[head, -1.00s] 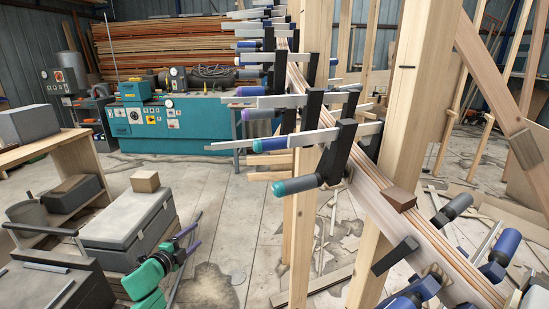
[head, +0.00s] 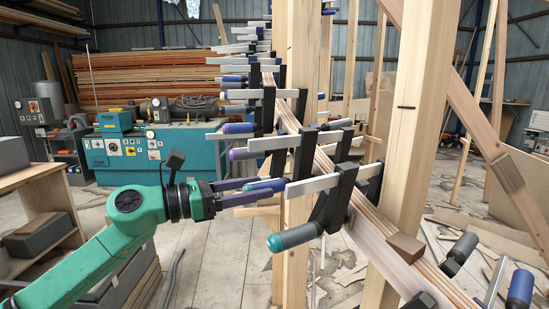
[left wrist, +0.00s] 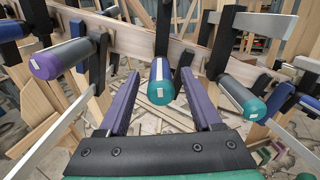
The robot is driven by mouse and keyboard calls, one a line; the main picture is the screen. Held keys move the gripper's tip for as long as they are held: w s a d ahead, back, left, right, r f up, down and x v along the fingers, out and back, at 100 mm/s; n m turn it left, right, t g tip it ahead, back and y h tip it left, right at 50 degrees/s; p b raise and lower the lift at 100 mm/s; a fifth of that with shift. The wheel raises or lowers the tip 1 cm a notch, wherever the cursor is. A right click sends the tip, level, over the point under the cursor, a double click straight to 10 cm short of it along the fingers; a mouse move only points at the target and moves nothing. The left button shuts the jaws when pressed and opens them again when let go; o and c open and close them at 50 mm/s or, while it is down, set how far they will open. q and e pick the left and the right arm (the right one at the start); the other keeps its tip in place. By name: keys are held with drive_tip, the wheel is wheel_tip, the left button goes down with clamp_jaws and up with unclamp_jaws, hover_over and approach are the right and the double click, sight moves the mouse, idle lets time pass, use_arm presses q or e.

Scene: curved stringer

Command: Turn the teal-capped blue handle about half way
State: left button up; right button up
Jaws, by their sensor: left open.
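The teal-capped blue handle (head: 266,185) sticks out from a clamp on the curved wooden stringer (head: 340,190). In the left wrist view the handle (left wrist: 160,78) is in the middle, its teal end towards my palm and a pale label on its side. My left gripper (head: 256,189) is open, its purple fingers pointing at the handle. In the left wrist view the fingers (left wrist: 158,88) lie on either side of the handle, with a visible gap on both sides. In the head view the handle is partly hidden by the fingers. My right gripper is in neither view.
A grey handle with a teal cap (head: 290,237) sits just below and a grey handle with a purple cap (head: 246,153) just above. Several more clamps line the stringer. A wooden post (head: 297,110) stands close by. A teal machine (head: 130,155) is behind.

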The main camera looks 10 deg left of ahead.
sight(275, 184)
use_arm(q)
drive_tip(key=p+x, duration=0.1)
drive_tip(key=x, duration=0.4)
drive_tip(key=shift+s+r+p, duration=0.1)
drive_tip(key=shift+s+p, duration=0.05)
drive_tip(key=shift+p, duration=0.2)
drive_tip(key=shift+d, duration=0.1)
drive_tip(key=shift+f, duration=0.2)
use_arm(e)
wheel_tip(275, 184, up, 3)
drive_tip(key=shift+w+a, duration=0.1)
use_arm(q)
clamp_jaws()
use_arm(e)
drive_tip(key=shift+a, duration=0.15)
